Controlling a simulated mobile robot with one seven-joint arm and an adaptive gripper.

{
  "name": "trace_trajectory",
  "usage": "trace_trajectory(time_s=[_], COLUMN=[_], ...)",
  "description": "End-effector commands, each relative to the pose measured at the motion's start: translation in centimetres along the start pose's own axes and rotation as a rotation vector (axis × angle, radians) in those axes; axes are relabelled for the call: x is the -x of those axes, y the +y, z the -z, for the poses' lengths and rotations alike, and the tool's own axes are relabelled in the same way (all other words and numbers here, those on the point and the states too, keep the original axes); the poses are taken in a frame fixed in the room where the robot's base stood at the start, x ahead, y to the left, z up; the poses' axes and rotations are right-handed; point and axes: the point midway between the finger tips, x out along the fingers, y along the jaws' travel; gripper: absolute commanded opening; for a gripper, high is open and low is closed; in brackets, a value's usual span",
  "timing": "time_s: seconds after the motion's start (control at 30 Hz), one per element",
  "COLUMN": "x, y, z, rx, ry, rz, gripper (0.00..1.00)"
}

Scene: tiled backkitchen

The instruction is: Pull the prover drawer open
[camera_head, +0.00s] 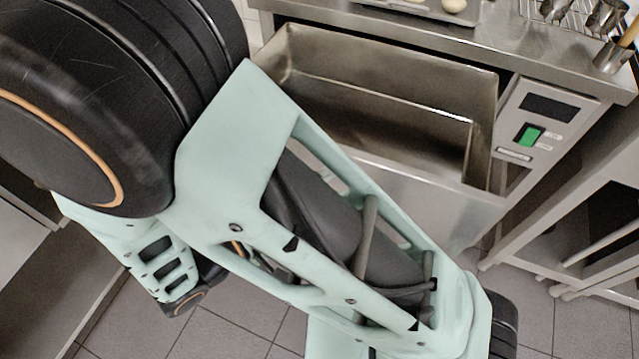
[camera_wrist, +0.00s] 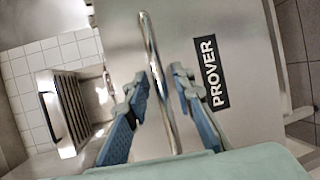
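The prover drawer (camera_head: 425,195) is a steel box that stands pulled out from under the steel counter, its empty inside showing in the head view. In the wrist view, its front panel (camera_wrist: 245,65) carries a black PROVER label (camera_wrist: 210,72) and a long round bar handle (camera_wrist: 154,65). My gripper (camera_wrist: 157,88) is open, with one blue-grey finger on each side of the handle. Gaps show between both fingers and the bar. My arm hides the gripper, the handle and part of the drawer front in the head view.
A control panel with a green switch (camera_head: 529,135) is right of the drawer. The counter (camera_head: 510,50) holds a tray, a wire rack and a metal cup. An open rack (camera_head: 570,220) stands at right. A slatted compartment (camera_wrist: 72,105) shows at left in the wrist view.

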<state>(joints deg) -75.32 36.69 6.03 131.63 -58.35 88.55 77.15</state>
Motion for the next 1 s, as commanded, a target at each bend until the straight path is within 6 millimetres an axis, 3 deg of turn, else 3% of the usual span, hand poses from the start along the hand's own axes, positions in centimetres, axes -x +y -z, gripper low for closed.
trace_trajectory(time_s=[0.37,0.47,0.8,1.0], x=[0.5,1.8,8.9,11.4], y=[-0.1,-0.1,-0.1,-0.1], z=[0.1,0.1,0.1,0.1], rx=[0.0,0.0,0.0,0.0], ry=[0.003,0.005,0.004,0.001], rz=[0.001,0.003,0.003,0.002], gripper=[0.27,0.27,0.27,0.27])
